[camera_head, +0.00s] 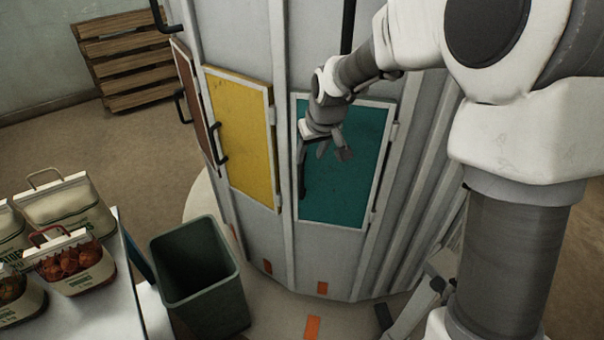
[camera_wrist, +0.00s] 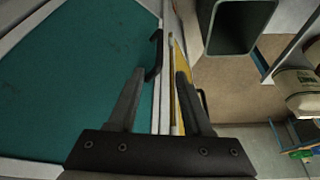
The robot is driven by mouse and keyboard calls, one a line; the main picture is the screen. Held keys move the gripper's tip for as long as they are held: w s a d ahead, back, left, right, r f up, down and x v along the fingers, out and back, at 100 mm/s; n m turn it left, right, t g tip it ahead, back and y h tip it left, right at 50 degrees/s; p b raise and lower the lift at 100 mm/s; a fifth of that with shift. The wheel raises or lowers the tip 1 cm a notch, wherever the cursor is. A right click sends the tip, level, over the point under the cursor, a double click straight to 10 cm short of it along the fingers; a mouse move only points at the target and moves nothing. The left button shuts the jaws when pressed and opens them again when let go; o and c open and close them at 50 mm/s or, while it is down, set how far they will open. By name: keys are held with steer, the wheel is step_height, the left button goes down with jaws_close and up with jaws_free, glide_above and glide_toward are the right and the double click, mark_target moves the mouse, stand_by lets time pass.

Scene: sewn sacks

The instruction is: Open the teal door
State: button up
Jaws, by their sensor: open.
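The teal door (camera_head: 345,190) is set in the grey many-sided cabinet and looks closed in its pale frame. Its black bar handle (camera_head: 302,178) runs upright along the left edge, with hinges on the right. My gripper (camera_head: 328,150) is in front of the door's upper left part, close to the handle, and hides part of it. In the wrist view my gripper (camera_wrist: 160,78) is open. The handle (camera_wrist: 155,56) shows beyond the fingertips, between their lines and nearer the left finger. I cannot tell whether they touch. The teal door (camera_wrist: 75,85) fills the left side there.
A yellow door (camera_head: 240,135) with a black handle is left of the teal one, and a brown door (camera_head: 192,95) is farther left. A dark green bin (camera_head: 197,275) stands on the floor below. A white table (camera_head: 105,300) holds several sacks. Wooden slats (camera_head: 130,60) lean at the back.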

mark_target(302, 178)
steer(key=x, duration=1.6)
steer(key=shift+a+f, duration=0.1)
steer(key=shift+s, duration=0.1)
jaws_close()
stand_by(0.8)
